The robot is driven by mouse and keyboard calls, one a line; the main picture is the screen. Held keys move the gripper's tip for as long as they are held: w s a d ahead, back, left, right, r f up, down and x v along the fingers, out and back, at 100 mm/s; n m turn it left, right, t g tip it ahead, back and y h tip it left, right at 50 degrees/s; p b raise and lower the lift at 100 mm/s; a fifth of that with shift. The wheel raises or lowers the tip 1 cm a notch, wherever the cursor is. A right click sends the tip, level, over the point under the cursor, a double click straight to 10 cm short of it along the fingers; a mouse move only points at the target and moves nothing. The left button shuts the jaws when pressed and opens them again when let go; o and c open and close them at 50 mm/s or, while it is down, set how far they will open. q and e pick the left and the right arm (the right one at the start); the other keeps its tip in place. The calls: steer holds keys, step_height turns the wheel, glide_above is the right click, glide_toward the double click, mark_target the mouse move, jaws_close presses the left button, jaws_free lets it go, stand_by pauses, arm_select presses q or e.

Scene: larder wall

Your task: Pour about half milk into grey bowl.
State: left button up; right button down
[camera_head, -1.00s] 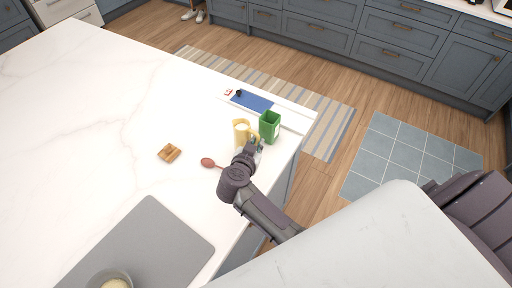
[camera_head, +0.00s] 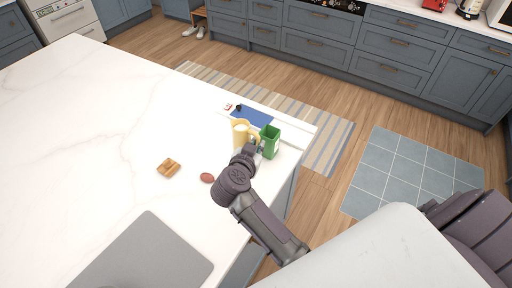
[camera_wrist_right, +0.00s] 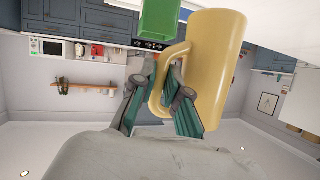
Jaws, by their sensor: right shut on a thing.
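A yellow jug (camera_head: 239,137) with pale contents at its mouth is near the counter's right edge. It also fills the upper middle of the right wrist view (camera_wrist_right: 217,65). My right gripper (camera_head: 249,149) is shut on the jug's handle, with its fingers either side of it in the right wrist view (camera_wrist_right: 172,88). The jug looks roughly upright; its clearance above the counter is hard to judge. No grey bowl shows in the current views. My left gripper is not in view.
A green carton-like container (camera_head: 270,143) stands close to the jug's right. A blue board (camera_head: 252,117) lies behind. A small brown wooden item (camera_head: 168,168), a reddish spoon head (camera_head: 207,178) and a grey mat (camera_head: 150,255) lie on the white counter (camera_head: 90,130), mostly clear at left.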

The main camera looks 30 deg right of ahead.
steer(key=shift+r, duration=0.15)
steer(key=s+a+f+n+t+y+b, duration=0.1)
steer(key=s+a+f+b, duration=0.1)
steer(key=s+b, duration=0.4)
steer(key=s+a+f+n+t+y+b, duration=0.1)
steer(key=s+a+f+n+y+b, duration=0.1)
steer(key=s+b, duration=0.4)
steer(key=shift+s+a+f, duration=0.3)
steer(key=shift+a+f, duration=0.25)
steer(key=shift+a, duration=0.7)
